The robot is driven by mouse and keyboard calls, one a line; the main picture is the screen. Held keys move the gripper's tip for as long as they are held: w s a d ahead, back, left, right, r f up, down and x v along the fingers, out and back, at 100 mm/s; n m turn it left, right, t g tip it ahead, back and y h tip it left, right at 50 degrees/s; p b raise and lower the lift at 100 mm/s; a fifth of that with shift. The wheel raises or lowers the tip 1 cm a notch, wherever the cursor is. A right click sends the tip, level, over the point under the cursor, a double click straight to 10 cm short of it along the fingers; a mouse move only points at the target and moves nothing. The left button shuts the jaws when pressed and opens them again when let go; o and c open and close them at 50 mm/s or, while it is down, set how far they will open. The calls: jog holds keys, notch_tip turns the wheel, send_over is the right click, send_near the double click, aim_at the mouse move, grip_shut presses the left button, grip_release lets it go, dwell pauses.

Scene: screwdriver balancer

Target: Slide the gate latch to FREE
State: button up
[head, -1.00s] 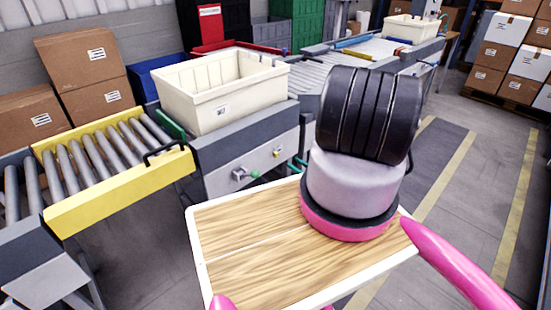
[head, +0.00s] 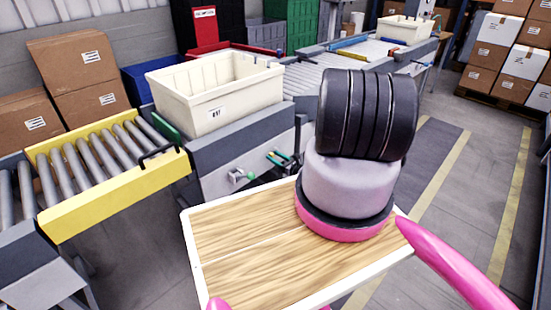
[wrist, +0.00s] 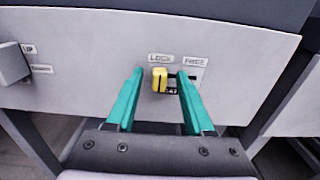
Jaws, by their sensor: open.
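The yellow gate latch (wrist: 160,79) stands at the left end of its slot on a grey panel in the wrist view. It is below the LOCK label (wrist: 160,58). The FREE label (wrist: 195,62) is to the right, above the dark right part of the slot. My gripper (wrist: 160,72) is open, with one teal finger on each side of the latch. The right fingertip is close to the latch's right side; I cannot tell if either finger touches it. In the head view, my gripper (head: 279,159) is at the front panel and hides most of the latch.
A grey lever (wrist: 12,63) with an UP label is on the panel's left; it shows in the head view with a green knob (head: 251,175). A cream bin (head: 215,98) sits above the panel.

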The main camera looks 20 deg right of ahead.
grip_shut()
dwell(1.4)
